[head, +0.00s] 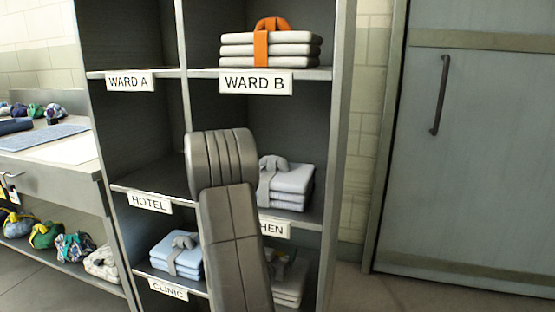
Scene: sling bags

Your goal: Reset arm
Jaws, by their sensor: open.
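My arm (232,245) rises from the bottom edge in the head view, in front of the middle of a grey shelf unit. Its rounded upper joint (220,160) covers part of the divider between the two columns. My gripper does not show in this view. The arm hides part of the lower right label and part of the stacks behind it.
The WARD B compartment's stack (270,50) has an orange strap. Grey (288,185) and light blue (178,255) folded stacks lie lower; WARD A looks empty. A bench (60,160) with cloth bundles stands left, a grey door (480,150) right.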

